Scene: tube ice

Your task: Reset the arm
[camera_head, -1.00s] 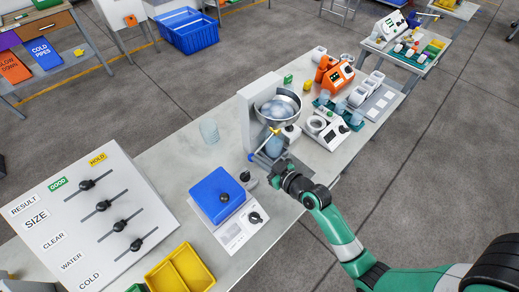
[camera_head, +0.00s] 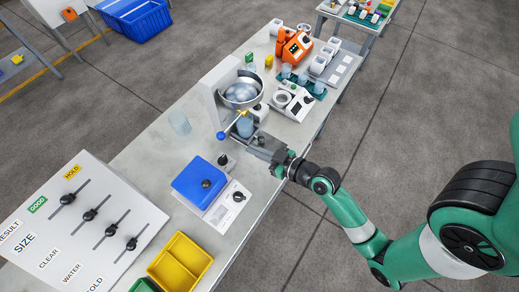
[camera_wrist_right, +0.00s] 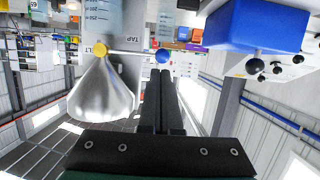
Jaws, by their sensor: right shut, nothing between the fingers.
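My right gripper (camera_head: 252,145) is over the front edge of the bench, beside the machine with the round metal bowl (camera_head: 241,92). Its fingers are shut and empty in the right wrist view (camera_wrist_right: 161,82). The machine's tap lever has a yellow hub (camera_head: 243,113) and a blue ball end (camera_head: 221,135). In the wrist view the blue ball (camera_wrist_right: 162,56) shows just beyond the fingertips; I cannot tell whether they touch. A bluish cup (camera_head: 245,127) stands below the bowl, close to the fingertips. My left gripper is not in view.
A scale with a blue block (camera_head: 197,181) stands near the gripper. A slider panel (camera_head: 85,220) and yellow tray (camera_head: 180,262) are at lower left. A clear cup (camera_head: 180,123) stands behind. White and orange devices (camera_head: 297,46) fill the far end. The floor at right is clear.

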